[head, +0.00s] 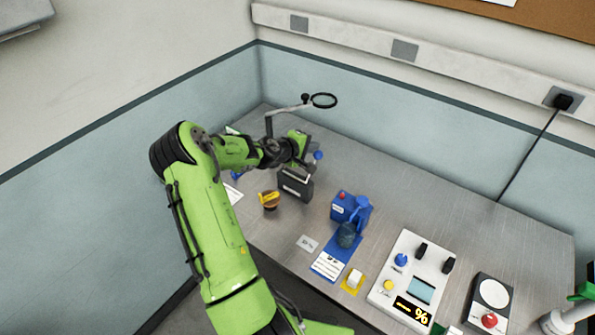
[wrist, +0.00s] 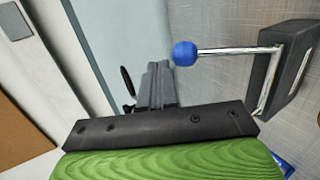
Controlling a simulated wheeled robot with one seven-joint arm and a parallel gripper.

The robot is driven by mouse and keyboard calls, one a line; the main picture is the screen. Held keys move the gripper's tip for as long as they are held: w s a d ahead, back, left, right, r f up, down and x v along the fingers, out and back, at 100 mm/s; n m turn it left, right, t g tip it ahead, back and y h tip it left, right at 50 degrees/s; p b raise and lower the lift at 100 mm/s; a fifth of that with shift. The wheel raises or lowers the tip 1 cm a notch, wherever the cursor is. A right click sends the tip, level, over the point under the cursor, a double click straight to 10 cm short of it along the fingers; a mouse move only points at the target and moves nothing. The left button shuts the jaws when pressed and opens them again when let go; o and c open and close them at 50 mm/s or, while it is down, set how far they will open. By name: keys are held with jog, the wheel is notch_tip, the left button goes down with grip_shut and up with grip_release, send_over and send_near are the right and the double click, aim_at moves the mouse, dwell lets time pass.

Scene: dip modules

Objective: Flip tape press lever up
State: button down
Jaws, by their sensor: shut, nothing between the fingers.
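The tape press is a dark grey box (head: 296,186) on the bench below my gripper, and it also shows at the right of the wrist view (wrist: 288,62). Its chrome lever (wrist: 228,50) runs left from the box in the wrist view and ends in a blue ball knob (wrist: 186,53). The knob also shows just right of my gripper in the head view (head: 318,155). My gripper (wrist: 158,68) is shut and empty, with its fingertips close beside the knob. I cannot tell whether they touch it. In the head view my green hand hides part of the lever.
A ring on a bent stand (head: 322,100) rises behind my arm near the wall. A brown cup-like item with a yellow top (head: 269,200) stands left of the press. A blue device (head: 345,208) and a white control panel (head: 412,275) stand to the right. The back-right bench is clear.

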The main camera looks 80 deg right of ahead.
jog(key=w+a+r, duration=0.3)
jog(key=a+r, duration=0.3)
jog(key=r, duration=0.4)
jog(key=shift+w+r, duration=0.2)
jog(key=shift+w, duration=0.1)
